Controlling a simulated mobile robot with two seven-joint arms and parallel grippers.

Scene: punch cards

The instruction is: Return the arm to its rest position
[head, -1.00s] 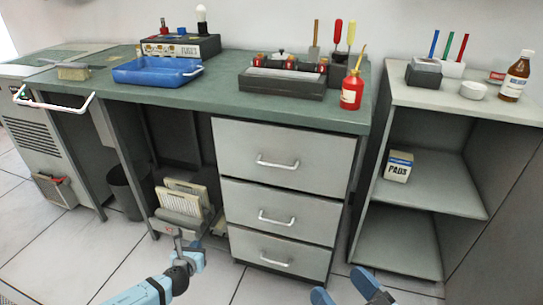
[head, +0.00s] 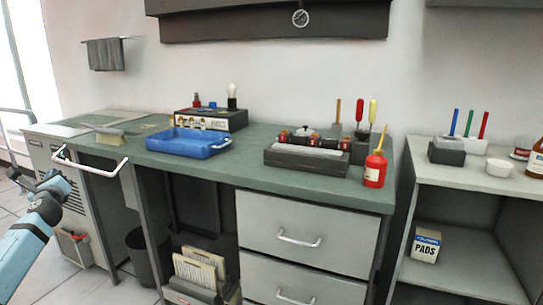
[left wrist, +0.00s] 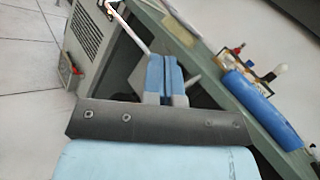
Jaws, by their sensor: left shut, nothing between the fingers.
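My left arm comes in at the left edge of the head view. Its gripper (head: 55,183) is in front of the left end of the workbench (head: 250,172), raised near the height of the white bar handle (head: 92,163). In the left wrist view the two blue fingers (left wrist: 166,76) lie together, shut and empty. The handle shows beyond them in that view, and I cannot tell the gap between them. My right gripper is not in view.
A blue tray (head: 188,143), a black rack (head: 305,160) and a red oil bottle (head: 375,168) stand on the bench. Drawers (head: 300,236) are below. A shelf unit (head: 465,262) is at the right. Floor shows at the lower left.

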